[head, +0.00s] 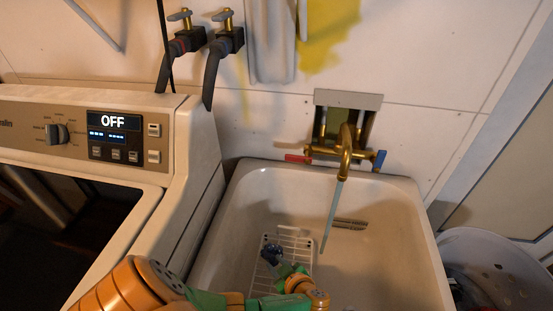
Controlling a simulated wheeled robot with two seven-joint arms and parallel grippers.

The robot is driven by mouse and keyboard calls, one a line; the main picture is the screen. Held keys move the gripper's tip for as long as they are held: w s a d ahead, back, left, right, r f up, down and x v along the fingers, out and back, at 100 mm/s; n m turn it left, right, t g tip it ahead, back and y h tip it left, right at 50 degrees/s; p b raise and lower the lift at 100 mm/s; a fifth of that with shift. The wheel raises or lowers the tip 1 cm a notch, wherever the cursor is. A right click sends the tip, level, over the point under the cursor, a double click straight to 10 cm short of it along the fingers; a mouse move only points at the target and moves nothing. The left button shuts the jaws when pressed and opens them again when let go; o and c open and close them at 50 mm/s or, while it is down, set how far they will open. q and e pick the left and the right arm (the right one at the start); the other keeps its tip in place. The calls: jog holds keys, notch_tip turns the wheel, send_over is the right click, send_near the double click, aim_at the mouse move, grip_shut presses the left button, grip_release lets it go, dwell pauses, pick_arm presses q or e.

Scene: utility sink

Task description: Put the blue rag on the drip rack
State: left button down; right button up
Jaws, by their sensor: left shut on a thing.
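The blue rag (271,251) is a small dark blue bundle in the sink, seen at the far tip of my left gripper (277,262). My left gripper is shut on the rag, and its fingers are partly hidden. The drip rack (297,243) is a white wire grid inside the sink. The rag appears over the rack's left part; I cannot tell whether it touches the wires. My own arm hides the near part of the rack. My right gripper is not in view.
The white sink (400,215) has raised walls all round. A brass faucet (346,150) runs a stream of water (331,215) just right of the rack. A washing machine (195,180) stands close on the left. A pale perforated basket (490,262) stands at the right.

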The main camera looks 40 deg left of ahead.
pick_arm(q)
jog(key=shift+f, duration=0.1)
jog(key=c, duration=0.7)
grip_release()
jog(key=shift+o, duration=0.2)
jog(key=shift+s+d+r, duration=0.1)
jog(key=shift+d+r, duration=0.05)
jog(key=shift+r, duration=0.25)
jog(key=p+v, duration=0.1)
jog(key=v, duration=0.6)
